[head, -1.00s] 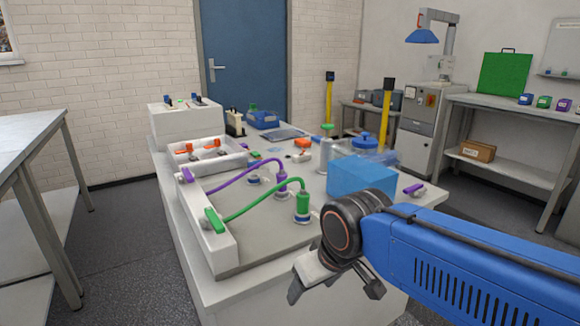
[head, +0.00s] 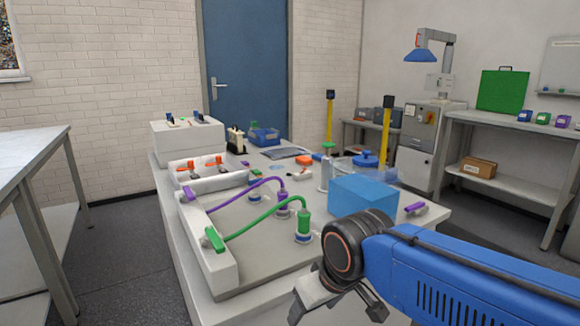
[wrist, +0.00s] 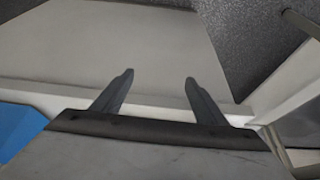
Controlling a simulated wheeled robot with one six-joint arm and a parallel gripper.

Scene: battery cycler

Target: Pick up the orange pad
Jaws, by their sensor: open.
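A small orange block (head: 303,160), which looks like the orange pad, sits on the far half of the bench (head: 270,268), behind the blue box. It is small in the head view, and its exact shape is hard to tell. It does not show in the wrist view. My gripper (head: 300,302) is at the bench's near right side, low and well in front of the orange block. In the wrist view my gripper (wrist: 158,82) has its two dark fingers apart with nothing between them, over a pale surface and the floor.
A blue box (head: 362,200) stands between my arm and the orange block. Green (head: 250,221) and purple (head: 240,190) cables arch over the bench's left half. A purple-handled piece (head: 415,208) lies at the right edge.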

